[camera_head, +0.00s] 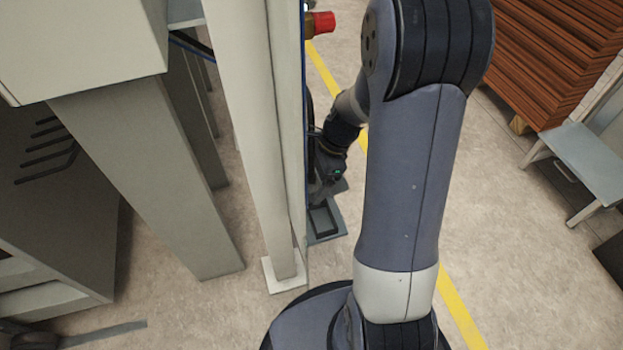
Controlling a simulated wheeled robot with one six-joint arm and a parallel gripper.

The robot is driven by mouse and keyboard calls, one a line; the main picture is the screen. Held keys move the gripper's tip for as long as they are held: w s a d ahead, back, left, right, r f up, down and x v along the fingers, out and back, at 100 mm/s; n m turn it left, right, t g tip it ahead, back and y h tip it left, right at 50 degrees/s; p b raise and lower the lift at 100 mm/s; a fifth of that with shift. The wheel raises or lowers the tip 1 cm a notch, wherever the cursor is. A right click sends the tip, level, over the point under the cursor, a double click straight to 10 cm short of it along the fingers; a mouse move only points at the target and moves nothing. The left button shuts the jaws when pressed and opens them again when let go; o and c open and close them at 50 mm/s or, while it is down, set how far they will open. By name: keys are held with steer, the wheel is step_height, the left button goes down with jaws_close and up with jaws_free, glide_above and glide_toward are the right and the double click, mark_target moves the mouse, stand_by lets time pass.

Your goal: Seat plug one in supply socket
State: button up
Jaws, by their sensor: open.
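My gripper (321,192) hangs low beside the right edge of a pale upright post, below my dark wrist with its small green light. Its jaws are open, small and partly hidden, and I see nothing between them. Just below it is a grey tray-like holder (325,236) with a dark recess. Dark cabling (309,130) runs along the post's right edge. I cannot make out plug one or the supply socket in this view; the post and my arm hide much of that area.
The pale post (262,130) stands close to the left of my gripper. A red knob (321,22) juts from its top right. Grey machine legs (150,180) fill the left. Brown stacked boards (560,60) and a grey bench (590,160) stand right. Floor (510,260) between is clear.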

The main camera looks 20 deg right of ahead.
steer(key=p+v, duration=0.3)
steer(key=v, duration=0.8)
steer(key=shift+d, duration=0.1)
steer(key=b+x, duration=0.4)
steer(key=x, duration=0.8)
steer(key=shift+f, duration=0.15)
step_height(320, 180, up, 3)
steer(key=shift+r+p, duration=0.2)
steer(key=shift+p, duration=0.7)
steer(key=shift+d+r, duration=0.2)
steer(key=shift+r, duration=0.05)
